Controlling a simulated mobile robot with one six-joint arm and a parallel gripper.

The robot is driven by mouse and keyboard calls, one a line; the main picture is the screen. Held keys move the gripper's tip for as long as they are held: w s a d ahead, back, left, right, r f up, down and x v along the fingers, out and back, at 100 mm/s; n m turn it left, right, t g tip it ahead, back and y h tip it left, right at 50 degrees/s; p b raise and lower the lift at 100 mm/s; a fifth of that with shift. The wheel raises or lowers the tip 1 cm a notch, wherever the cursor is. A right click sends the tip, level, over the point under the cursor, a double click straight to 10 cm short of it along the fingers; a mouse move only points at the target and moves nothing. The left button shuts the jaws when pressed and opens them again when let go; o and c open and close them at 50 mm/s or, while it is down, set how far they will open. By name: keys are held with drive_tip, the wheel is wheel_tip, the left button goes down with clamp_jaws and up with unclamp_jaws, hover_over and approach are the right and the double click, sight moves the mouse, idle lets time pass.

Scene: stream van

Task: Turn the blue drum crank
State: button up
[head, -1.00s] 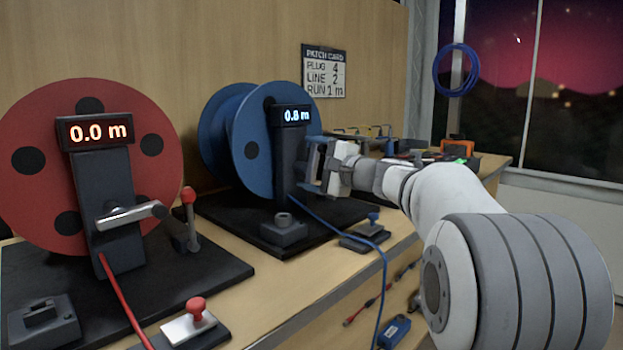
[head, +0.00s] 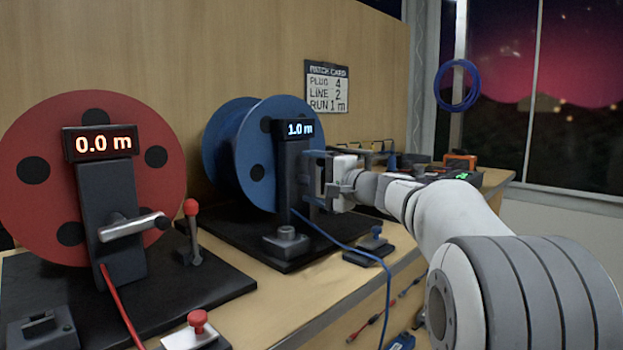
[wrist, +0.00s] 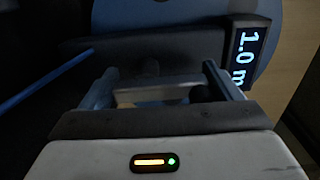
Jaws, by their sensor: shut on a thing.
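The blue drum (head: 265,165) stands upright on a black base, with its display (head: 300,128) reading 1.0 m; the display also shows in the wrist view (wrist: 248,50). My gripper (head: 322,180) is at the right side of the drum's black post (head: 289,175), shut on the blue drum crank. My gripper's fingers and body hide most of the crank. In the wrist view my gripper (wrist: 160,85) points at the post, and the handle between the fingers is dark and hard to make out.
The red drum (head: 130,120), reading 0.0 m, stands left with its own crank (head: 133,227). A patch card (head: 326,87) on the wall reads plug 4, line 2, run 1 m. A blue cable (head: 370,258) runs over the bench edge. A blue-knobbed block (head: 369,247) sits in front.

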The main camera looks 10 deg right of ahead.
drive_tip(key=o, duration=0.7)
drive_tip(key=shift+w+d+f, duration=0.1)
drive_tip(key=shift+f, duration=0.05)
drive_tip(key=shift+o, duration=0.7)
drive_tip(key=p+v, duration=0.1)
drive_tip(key=v, duration=0.7)
drive_tip(key=shift+p, duration=0.4)
